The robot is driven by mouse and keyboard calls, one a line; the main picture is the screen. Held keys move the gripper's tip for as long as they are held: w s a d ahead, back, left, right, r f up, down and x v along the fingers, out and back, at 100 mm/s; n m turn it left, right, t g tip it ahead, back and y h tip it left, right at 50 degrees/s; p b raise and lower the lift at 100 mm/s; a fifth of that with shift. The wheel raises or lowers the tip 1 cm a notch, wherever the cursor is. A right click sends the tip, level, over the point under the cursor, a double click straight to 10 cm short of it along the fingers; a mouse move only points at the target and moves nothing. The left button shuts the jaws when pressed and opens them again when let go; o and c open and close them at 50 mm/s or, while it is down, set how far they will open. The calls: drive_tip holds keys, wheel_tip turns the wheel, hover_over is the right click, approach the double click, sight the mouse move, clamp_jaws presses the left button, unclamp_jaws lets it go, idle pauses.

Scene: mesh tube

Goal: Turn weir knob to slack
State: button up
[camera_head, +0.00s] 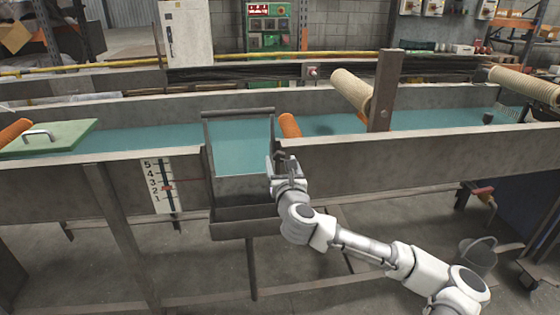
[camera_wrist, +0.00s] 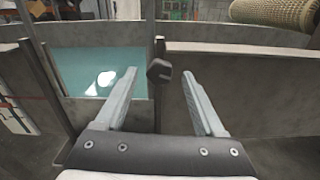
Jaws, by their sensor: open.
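The weir knob (camera_wrist: 158,71) is a small dark knob on the post at the right side of the weir gate. In the wrist view it sits between the fingertips of my gripper (camera_wrist: 159,74), with a visible gap on each side. My gripper is open and holds nothing. In the head view my gripper (camera_head: 284,165) is at the right post of the weir gate (camera_head: 240,188) and hides the knob there. The weir gate is a grey metal frame and plate with teal water behind it. I cannot read any slack mark.
A numbered scale (camera_head: 160,186) with a red pointer is on the trough wall (camera_head: 430,160) left of the gate. A beige mesh roll (camera_head: 352,91) and an orange tube (camera_head: 290,126) lie over the water. A brown post (camera_head: 385,92) rises to the right. A bucket (camera_head: 478,256) stands on the floor.

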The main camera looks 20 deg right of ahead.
idle(0.3)
clamp_jaws()
